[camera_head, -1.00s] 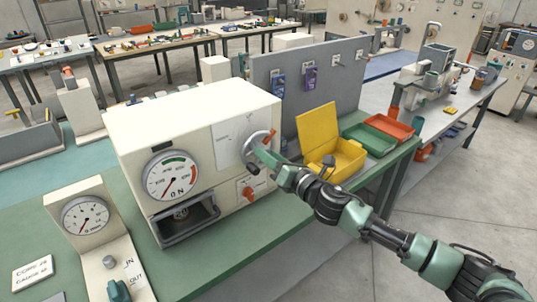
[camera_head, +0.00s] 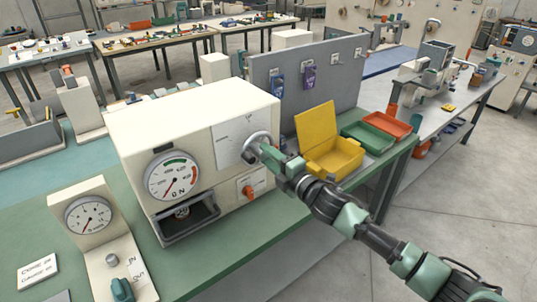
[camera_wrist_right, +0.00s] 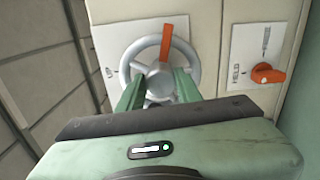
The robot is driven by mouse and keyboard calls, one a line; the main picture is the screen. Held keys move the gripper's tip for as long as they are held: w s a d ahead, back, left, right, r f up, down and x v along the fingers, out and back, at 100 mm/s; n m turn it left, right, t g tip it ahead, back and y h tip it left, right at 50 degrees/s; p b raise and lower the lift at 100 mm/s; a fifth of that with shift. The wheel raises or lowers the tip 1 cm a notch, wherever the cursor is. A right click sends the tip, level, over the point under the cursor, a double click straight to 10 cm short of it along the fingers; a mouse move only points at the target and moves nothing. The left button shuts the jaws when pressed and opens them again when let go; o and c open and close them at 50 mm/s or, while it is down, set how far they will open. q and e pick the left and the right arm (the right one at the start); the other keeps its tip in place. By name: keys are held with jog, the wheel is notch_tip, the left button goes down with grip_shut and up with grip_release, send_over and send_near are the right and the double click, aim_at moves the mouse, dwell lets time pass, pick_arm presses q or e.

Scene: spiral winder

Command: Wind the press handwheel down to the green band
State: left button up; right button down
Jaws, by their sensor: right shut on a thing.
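The press (camera_head: 190,140) is a cream box on the green bench. The press dial (camera_head: 171,175) faces front. Its green band (camera_head: 174,160) is at the top, and its needle points down-left, outside the green. My left gripper is not in view.
An orange knob (camera_head: 247,191) sits below the handwheel; it also shows in the wrist view (camera_wrist_right: 267,74). A smaller gauge (camera_head: 88,216) stands front left. An open yellow box (camera_head: 330,155) and green and orange trays (camera_head: 366,136) lie right of the press, near my arm.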

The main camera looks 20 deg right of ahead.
jog(key=m+p, duration=0.1)
jog(key=m, duration=0.5)
jog(key=m+p, duration=0.2)
jog(key=m, duration=0.3)
jog(key=shift+f+m, duration=0.2)
jog(key=shift+m, duration=0.2)
jog(key=shift+a+m, duration=0.1)
jog(key=shift+m, duration=1.4)
jog(key=shift+f, duration=0.1)
jog(key=c, duration=1)
grip_release()
jog(key=shift+o, duration=0.2)
jog(key=shift+s, duration=0.1)
